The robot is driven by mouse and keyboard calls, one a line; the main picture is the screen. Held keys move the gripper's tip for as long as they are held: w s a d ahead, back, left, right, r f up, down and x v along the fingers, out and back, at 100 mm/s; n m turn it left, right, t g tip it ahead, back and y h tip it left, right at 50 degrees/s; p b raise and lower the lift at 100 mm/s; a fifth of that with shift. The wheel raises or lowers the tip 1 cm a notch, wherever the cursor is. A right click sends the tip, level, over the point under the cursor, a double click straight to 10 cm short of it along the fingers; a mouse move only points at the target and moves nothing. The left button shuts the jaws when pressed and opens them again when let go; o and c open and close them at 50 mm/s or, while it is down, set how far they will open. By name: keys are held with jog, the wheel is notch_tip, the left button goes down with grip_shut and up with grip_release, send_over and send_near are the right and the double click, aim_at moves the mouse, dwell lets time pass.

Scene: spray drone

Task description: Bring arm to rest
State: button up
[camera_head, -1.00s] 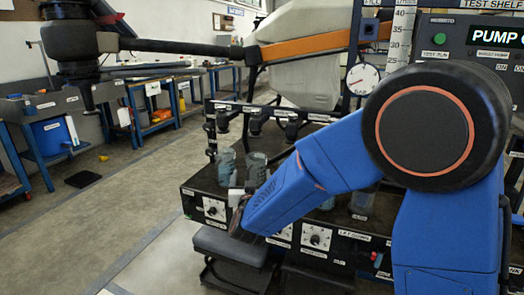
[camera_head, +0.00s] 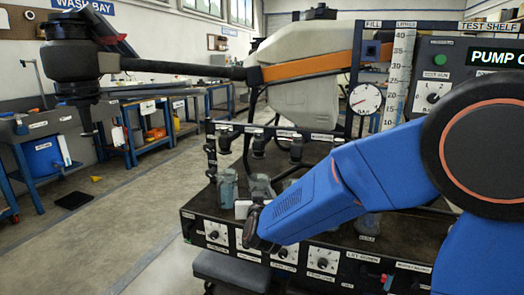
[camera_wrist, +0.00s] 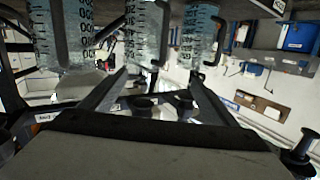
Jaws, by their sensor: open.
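My blue arm (camera_head: 350,180) crosses the right half of the head view, with its round black elbow joint at the right edge. My gripper (camera_head: 252,226) is a small dark shape at the forearm's left end, in front of the bench's knob panel. It is open, and I see nothing held in it. A white block (camera_head: 242,209) shows just behind it; I cannot tell whether they touch. Graduated beakers (camera_wrist: 145,30) appear upside down along the top of the wrist view. Two bluish beakers (camera_head: 228,187) also stand on the bench in the head view.
The test bench (camera_head: 215,232) has knobs and a nozzle rail (camera_head: 270,130) above its deck. A drone with an orange-banded arm (camera_head: 305,68) and a pale tank (camera_head: 300,100) is behind. A stool (camera_head: 232,270) stands in front. Open floor (camera_head: 110,230) lies at left.

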jog(key=s+d+r+n+g+y, duration=0.15)
jog(key=s+d+g, duration=0.35)
jog(key=s+d, duration=0.8)
jog(key=s+d+f+m+g+h, duration=0.1)
jog(key=s+d+f+g+h, duration=0.1)
jog(key=s+d, duration=0.7)
jog(key=s+d+f+m+g+h, duration=0.1)
jog(key=s+d+f+g+h, duration=0.1)
jog(key=s+d, duration=0.8)
jog(key=s+f+g, duration=0.1)
jog(key=s+g, duration=0.1)
jog(key=s, duration=0.6)
jog(key=shift+f+g, duration=0.15)
jog(key=shift+g, duration=0.15)
jog(key=shift+m, duration=0.25)
